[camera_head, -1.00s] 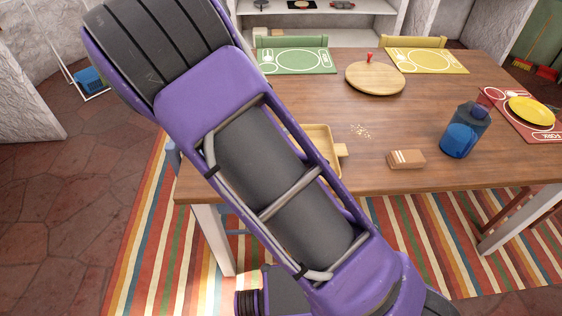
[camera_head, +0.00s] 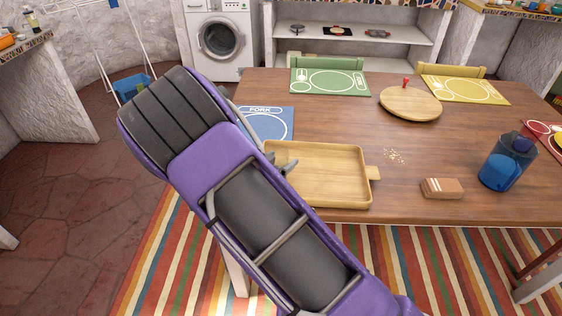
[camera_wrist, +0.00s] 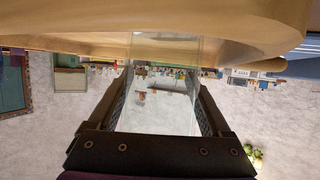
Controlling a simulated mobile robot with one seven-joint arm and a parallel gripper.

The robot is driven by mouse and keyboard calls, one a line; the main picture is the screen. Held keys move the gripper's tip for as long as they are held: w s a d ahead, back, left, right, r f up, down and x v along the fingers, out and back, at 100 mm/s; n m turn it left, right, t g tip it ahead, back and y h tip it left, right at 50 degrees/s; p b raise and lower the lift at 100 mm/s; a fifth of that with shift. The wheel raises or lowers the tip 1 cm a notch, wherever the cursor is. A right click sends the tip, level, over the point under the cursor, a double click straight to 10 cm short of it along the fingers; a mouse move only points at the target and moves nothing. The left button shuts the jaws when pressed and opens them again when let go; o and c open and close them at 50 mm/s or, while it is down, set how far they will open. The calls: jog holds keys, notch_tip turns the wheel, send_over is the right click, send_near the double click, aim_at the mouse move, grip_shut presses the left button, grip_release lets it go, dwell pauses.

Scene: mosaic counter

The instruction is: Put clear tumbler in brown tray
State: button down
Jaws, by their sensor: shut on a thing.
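The brown tray (camera_head: 330,175) is a shallow wooden tray with a handle, lying near the front left edge of the table. In the wrist view its wooden underside or rim (camera_wrist: 60,35) fills the top of the picture. My gripper (camera_wrist: 165,75) is shut on the clear tumbler (camera_wrist: 165,50), which shows as a see-through shape between the two fingers, overlapping the tray's edge. In the head view my gripper (camera_head: 283,164) is at the tray's left side, mostly behind my arm. The tumbler cannot be made out there. Whether it touches the tray is unclear.
A brown-and-white block (camera_head: 441,188), crumbs (camera_head: 394,156) and a blue pitcher (camera_head: 505,165) are right of the tray. A round board with a red knob (camera_head: 410,103) is behind. A blue placemat (camera_head: 272,122) lies behind the tray's left end. The table middle is mostly clear.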

grip_release()
jog(key=shift+f, duration=0.1)
jog(key=shift+s+a+r, duration=0.1)
jog(key=shift+r, duration=0.15)
jog(key=p+v, duration=0.1)
jog(key=v, duration=1)
jog(key=shift+s+a+r+p, duration=0.1)
jog(key=shift+s+a+p, duration=0.05)
jog(key=shift+s+p, duration=0.2)
jog(key=shift+w, duration=0.1)
